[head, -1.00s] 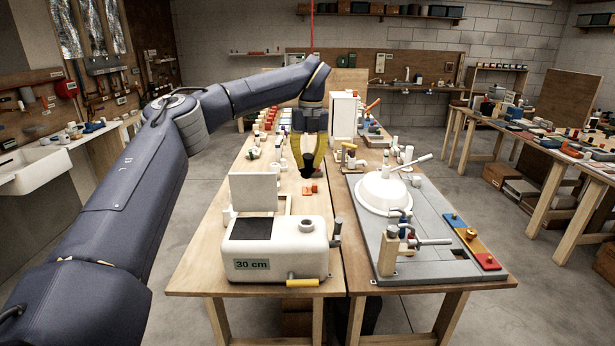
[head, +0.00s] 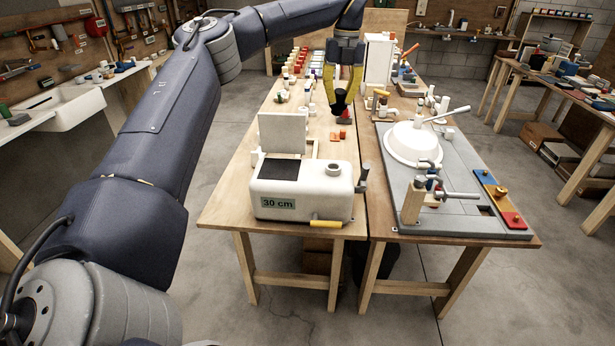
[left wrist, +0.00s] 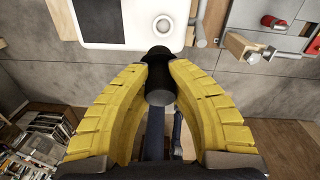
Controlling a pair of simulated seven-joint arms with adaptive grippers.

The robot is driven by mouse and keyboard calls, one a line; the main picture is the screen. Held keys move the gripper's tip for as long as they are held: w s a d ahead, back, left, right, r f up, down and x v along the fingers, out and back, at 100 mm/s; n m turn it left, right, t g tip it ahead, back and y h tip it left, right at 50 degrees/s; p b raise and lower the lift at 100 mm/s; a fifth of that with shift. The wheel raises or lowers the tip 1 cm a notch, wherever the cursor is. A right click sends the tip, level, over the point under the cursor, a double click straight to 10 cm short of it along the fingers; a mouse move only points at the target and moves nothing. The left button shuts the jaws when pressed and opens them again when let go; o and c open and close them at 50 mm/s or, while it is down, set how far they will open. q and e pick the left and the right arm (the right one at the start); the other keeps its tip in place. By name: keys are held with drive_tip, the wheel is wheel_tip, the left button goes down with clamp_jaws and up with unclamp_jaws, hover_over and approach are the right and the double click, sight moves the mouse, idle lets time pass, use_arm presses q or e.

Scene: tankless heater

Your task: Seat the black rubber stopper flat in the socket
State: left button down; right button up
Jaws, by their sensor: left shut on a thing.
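My left gripper (head: 341,98) is shut on the black rubber stopper (head: 339,104) and holds it above the wooden table, behind the white tank. In the left wrist view the stopper (left wrist: 160,84) sits between the yellow fingers (left wrist: 160,78) as a dark cylinder with a rounded black end beyond it. The white tank (head: 310,195) has a round raised port (head: 333,169) on top. A round port (left wrist: 163,23) also shows on the white body in the left wrist view. I cannot tell for certain which opening is the socket. My right gripper is not in view.
A grey panel (head: 460,222) with a white dome (head: 413,142), valves and pipes fills the right-hand table. An upright pale plate (head: 283,133) stands behind the tank. A small orange block (head: 338,135) lies below the gripper. Bottles and small parts crowd the tables' far end.

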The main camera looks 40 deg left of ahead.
sight(339, 115)
use_arm(q)
drive_tip(key=shift+f, duration=0.1)
drive_tip(key=f+m, duration=0.1)
drive_tip(key=f, duration=0.1)
drive_tip(key=f+m, duration=0.2)
drive_tip(key=f, duration=0.1)
drive_tip(key=shift+d+f+g+h, duration=0.2)
drive_tip(key=shift+g+h, duration=0.1)
drive_tip(key=shift+g, duration=0.1)
drive_tip(key=f+m, duration=0.1)
drive_tip(key=m, duration=0.2)
drive_tip(key=shift+f, duration=0.15)
drive_tip(key=m, duration=0.1)
drive_tip(key=f+m, duration=0.1)
drive_tip(key=m, duration=0.1)
drive_tip(key=shift+a+f+g, duration=0.1)
drive_tip(key=shift+g, duration=0.2)
drive_tip(key=shift+w+a+f+m+y, duration=0.15)
drive_tip(key=shift+m+y, duration=0.25)
drive_tip(key=shift+m, duration=1.25)
drive_tip(key=shift+a+f+m+y, duration=0.15)
drive_tip(key=shift+m+y, duration=0.25)
drive_tip(key=shift+m, duration=1.2)
drive_tip(key=shift+w+a+f+m+y, duration=0.15)
drive_tip(key=shift+m+y, duration=0.25)
drive_tip(key=shift+m, duration=1.25)
drive_tip(key=shift+d, duration=0.15)
drive_tip(key=shift+s, duration=0.1)
